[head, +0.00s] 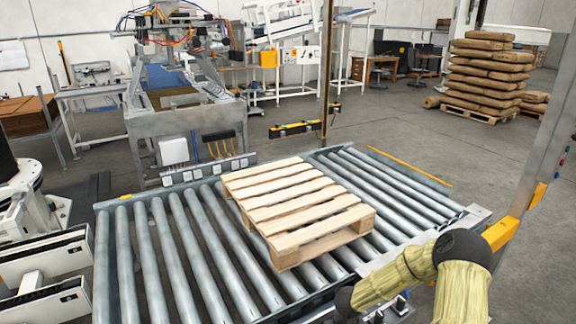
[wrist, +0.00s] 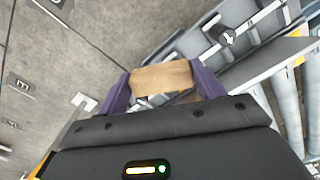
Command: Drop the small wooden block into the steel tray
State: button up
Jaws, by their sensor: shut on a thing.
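The small wooden block (wrist: 162,78) is light brown and sits between the two purple fingers of my gripper (wrist: 163,84) in the wrist view. The fingers press on its two ends, and it is held clear above what lies beneath. A grey, raised-edged metal structure (wrist: 192,47) shows just beyond the block, to the upper right. It may be the steel tray, but I cannot tell for sure. In the head view my arm reaches in at the lower right; the block and fingers cannot be made out there.
A wooden pallet (head: 300,207) lies on the roller conveyor (head: 160,255). A yellow-and-grey post (head: 530,195) stands at the right. A stack of brown sacks (head: 488,70) is at the back right. Open concrete floor (head: 430,150) lies beyond the conveyor.

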jog(key=shift+w+r, duration=0.1)
jog(key=shift+r, duration=0.3)
notch_tip(320, 180, up, 5)
jog(key=shift+f, duration=0.1)
jog(key=shift+w, duration=0.1)
